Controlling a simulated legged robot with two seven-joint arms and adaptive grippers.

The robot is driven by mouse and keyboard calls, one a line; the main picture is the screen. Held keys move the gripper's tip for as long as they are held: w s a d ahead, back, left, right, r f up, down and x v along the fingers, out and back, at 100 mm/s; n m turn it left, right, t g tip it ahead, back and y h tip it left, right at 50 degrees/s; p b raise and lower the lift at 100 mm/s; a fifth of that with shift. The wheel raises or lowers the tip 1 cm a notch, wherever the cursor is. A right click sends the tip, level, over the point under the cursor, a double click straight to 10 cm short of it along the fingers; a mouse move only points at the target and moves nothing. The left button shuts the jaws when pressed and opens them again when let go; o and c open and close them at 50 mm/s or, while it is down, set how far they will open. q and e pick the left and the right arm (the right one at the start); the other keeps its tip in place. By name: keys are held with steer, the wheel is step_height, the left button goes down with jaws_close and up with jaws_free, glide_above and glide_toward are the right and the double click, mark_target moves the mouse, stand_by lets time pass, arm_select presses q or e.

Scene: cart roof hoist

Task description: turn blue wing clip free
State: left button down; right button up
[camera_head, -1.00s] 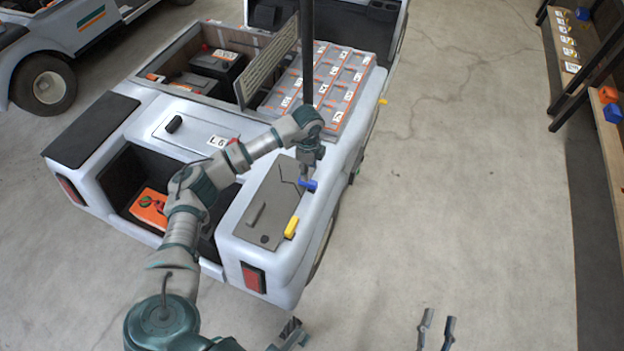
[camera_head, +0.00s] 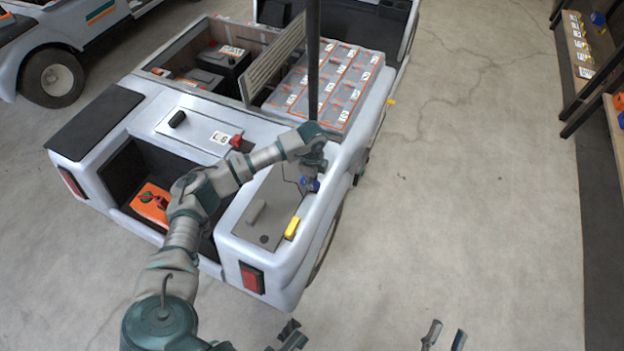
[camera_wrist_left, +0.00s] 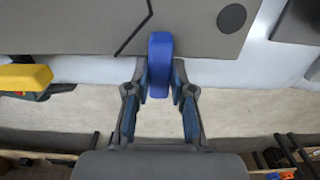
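The blue wing clip (camera_head: 311,185) sits at the outer edge of the grey panel (camera_head: 268,212) on the cart's rear corner. My left gripper (camera_head: 311,174) reaches down onto it from above. In the left wrist view the clip (camera_wrist_left: 160,62) stands lengthwise between the two fingers (camera_wrist_left: 160,82), which close in against its sides. A yellow wing clip (camera_head: 292,228) sits on the same panel edge, nearer the front. My right gripper (camera_head: 445,337) shows at the bottom, its fingers apart with nothing between them.
The cart holds a bank of grey batteries (camera_head: 330,85) and an orange box (camera_head: 150,206) in a rear recess. Shelving (camera_head: 590,90) stands at the right. The floor between is clear.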

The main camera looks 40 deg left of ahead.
arm_select(q)
steer(key=shift+w+r+m+p, duration=0.15)
steer(key=shift+m+p, duration=0.25)
steer(key=shift+m, duration=0.2)
steer(key=m+p, duration=0.2)
steer(key=m, duration=0.2)
steer(key=shift+w, duration=0.2)
steer(key=m+p, duration=0.1)
steer(key=m, duration=0.1)
steer(key=m+p, duration=0.1)
steer(key=m, duration=0.1)
steer(key=shift+w+d+m, duration=0.1)
steer(key=shift+w+m, duration=0.1)
steer(key=shift+m, duration=0.1)
steer(key=m+p, duration=0.1)
steer(key=m, duration=0.3)
steer(key=shift+w+d, duration=0.15)
steer(key=shift+w+d+m, duration=0.1)
steer(key=shift+d+m, duration=0.05)
steer(key=shift+m, duration=1.95)
arm_select(e)
step_height(320, 180, down, 14)
steer(key=s+d+g+h, duration=0.2)
steer(key=g, duration=0.9)
steer(key=shift+s+d+g+h, duration=0.3)
steer(key=shift+s+g+h, duration=0.1)
